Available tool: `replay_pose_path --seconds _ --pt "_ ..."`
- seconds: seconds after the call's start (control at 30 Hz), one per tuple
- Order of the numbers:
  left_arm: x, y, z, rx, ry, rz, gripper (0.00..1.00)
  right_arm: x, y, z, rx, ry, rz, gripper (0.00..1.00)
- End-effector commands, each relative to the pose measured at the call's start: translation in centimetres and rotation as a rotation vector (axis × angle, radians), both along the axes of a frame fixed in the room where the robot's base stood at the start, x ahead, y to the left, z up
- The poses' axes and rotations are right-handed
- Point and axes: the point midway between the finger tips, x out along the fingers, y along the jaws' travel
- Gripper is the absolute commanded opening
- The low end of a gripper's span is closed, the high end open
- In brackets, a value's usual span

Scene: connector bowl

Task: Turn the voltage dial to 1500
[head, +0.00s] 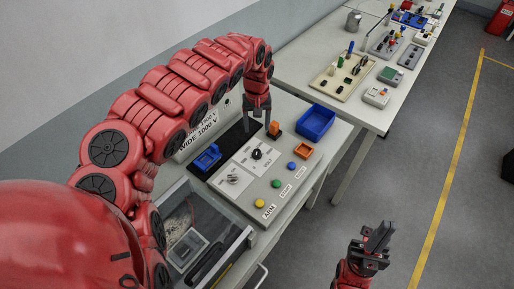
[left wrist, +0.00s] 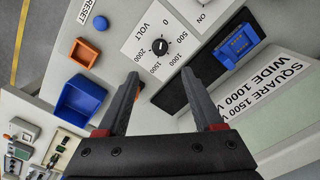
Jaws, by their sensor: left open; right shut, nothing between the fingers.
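The voltage dial (head: 256,154) is a round black knob on a white plate on the panel. It also shows in the left wrist view (left wrist: 160,46), with a scale from 0 to 2000 around it. A small white mark shows on the knob, but I cannot tell which value it points to. My left gripper (head: 257,128) is open and empty, pointing down behind the dial and apart from it. In the left wrist view its fingers (left wrist: 160,68) end just short of the knob. My right gripper (head: 380,232) is shut and empty, over the floor at the lower right.
A rotary switch (head: 233,179) and yellow, green and blue buttons (head: 275,183) sit near the dial. A blue connector (head: 207,158), an orange connector (head: 275,129), an orange square holder (head: 303,150) and a blue bin (head: 316,122) surround it. An open drawer (head: 190,248) lies in front.

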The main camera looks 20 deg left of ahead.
Motion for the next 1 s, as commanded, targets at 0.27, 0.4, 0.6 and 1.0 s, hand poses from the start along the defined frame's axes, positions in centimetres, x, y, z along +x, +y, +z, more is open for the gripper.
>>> replay_pose_path --seconds 0.27,0.4,0.6,1.0 --pt "-0.3 -0.3 -5.4 -0.005 0.006 -0.003 0.68 0.0 0.0 0.4 0.000 0.000 0.000 0.00" --pt "-0.2 -0.3 -7.4 -0.004 0.005 -0.002 0.68 0.0 0.0 1.0 0.000 0.000 0.000 0.00" --pt "-0.1 -0.3 -10.2 -0.004 0.002 -0.003 0.68 0.0 0.0 1.7 0.000 0.001 0.000 0.00" --pt "0.0 -0.1 -13.4 -0.001 0.002 -0.001 0.68 0.0 0.0 2.1 0.000 0.000 0.000 0.00"
